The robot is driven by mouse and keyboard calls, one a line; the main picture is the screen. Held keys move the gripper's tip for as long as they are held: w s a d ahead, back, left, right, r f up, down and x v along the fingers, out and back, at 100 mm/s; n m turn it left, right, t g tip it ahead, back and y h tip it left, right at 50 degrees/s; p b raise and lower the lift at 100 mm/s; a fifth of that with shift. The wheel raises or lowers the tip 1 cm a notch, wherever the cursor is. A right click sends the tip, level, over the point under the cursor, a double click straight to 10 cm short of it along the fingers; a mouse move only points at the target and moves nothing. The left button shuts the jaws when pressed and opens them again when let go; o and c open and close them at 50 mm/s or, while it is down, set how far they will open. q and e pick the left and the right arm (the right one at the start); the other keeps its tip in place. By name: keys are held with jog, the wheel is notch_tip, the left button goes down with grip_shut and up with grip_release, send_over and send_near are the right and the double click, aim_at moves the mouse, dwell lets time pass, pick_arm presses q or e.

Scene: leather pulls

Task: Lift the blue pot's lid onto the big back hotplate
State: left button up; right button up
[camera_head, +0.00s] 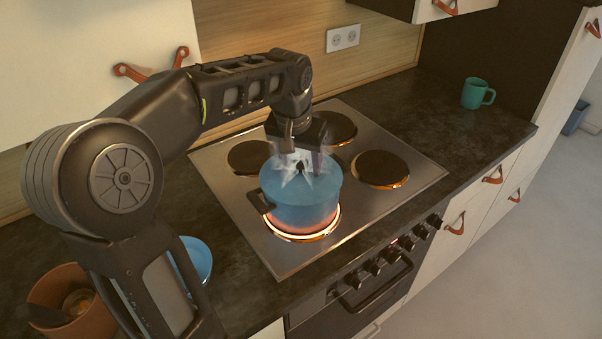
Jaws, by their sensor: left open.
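The blue pot (301,212) stands on the front left hotplate (303,236), whose rim glows orange. Its lid (278,183) seems to be on the pot, with a small dark knob at the middle. My left gripper (301,165) reaches down from above, open, its pale, blurred fingers at or around the knob; I cannot tell whether they touch it. The two back hotplates, left (248,157) and right (337,128), look bare; the pot and my gripper partly cover them. My right gripper is out of view.
The front right hotplate (381,169) is bare, its rim faintly orange. A teal mug (476,93) stands on the dark counter at the right. A blue bowl (197,257) and a brown pot (62,297) stand at the left, partly behind my arm. Cabinets hang above.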

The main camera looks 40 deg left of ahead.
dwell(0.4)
pick_arm(q)
grip_shut()
dwell(0.4)
